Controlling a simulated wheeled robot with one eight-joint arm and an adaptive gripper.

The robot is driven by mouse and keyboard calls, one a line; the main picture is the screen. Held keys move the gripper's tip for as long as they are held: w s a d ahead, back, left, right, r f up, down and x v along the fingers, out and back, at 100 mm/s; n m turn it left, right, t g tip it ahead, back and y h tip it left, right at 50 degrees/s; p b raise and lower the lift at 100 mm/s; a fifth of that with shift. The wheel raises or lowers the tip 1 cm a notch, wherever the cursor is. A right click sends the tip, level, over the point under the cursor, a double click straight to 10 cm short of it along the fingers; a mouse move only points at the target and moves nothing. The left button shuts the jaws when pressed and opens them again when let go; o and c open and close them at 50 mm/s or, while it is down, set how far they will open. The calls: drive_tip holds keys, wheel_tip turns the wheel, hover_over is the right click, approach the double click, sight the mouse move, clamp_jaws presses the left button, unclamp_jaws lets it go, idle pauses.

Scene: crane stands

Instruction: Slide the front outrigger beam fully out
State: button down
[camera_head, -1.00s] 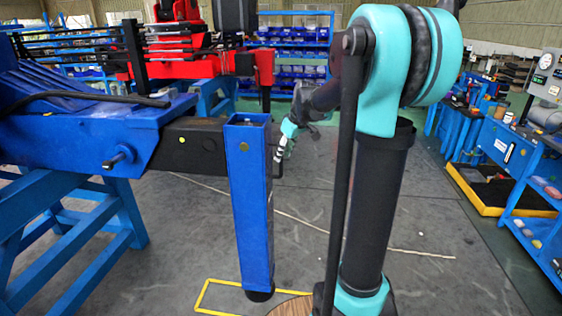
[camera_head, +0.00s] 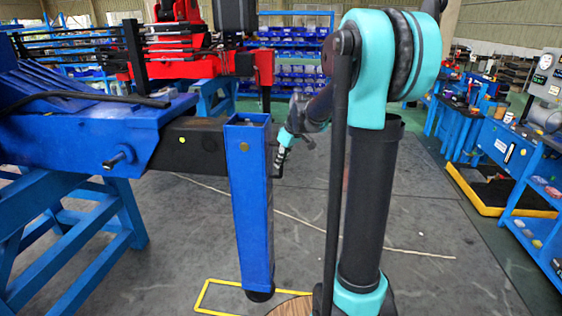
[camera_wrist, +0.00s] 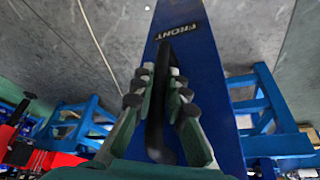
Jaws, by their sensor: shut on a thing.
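The front outrigger beam (camera_head: 195,148) is black and sticks out a short way from the blue housing (camera_head: 90,140) at left. Its outer end carries an upright blue leg (camera_head: 250,210) with a dark foot. In the wrist view, the blue leg (camera_wrist: 190,70) bears a label reading "FRONT" (camera_wrist: 178,33). My gripper (camera_head: 279,158) is at the right side of the leg, near its top. In the wrist view, my gripper (camera_wrist: 158,95) has its fingers on both sides of a black bar handle (camera_wrist: 160,100) and is shut on it.
Open grey floor lies to the right of the leg. A blue bench (camera_head: 520,165) and a yellow-edged tray (camera_head: 500,195) stand at far right. Red machinery (camera_head: 200,65) stands behind.

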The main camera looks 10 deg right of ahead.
idle(0.3)
drive_tip(key=s+d, duration=0.4)
drive_tip(key=d, duration=0.8)
drive_tip(key=s+d, duration=0.3)
drive_tip(key=d, duration=1)
drive_tip(key=shift+s, duration=0.4)
drive_tip(key=shift+d+r, duration=0.1)
drive_tip(key=c, duration=1.6)
unclamp_jaws()
drive_tip(key=shift+o, duration=0.3)
drive_tip(key=shift+s, duration=0.15)
drive_tip(key=v, duration=1.2)
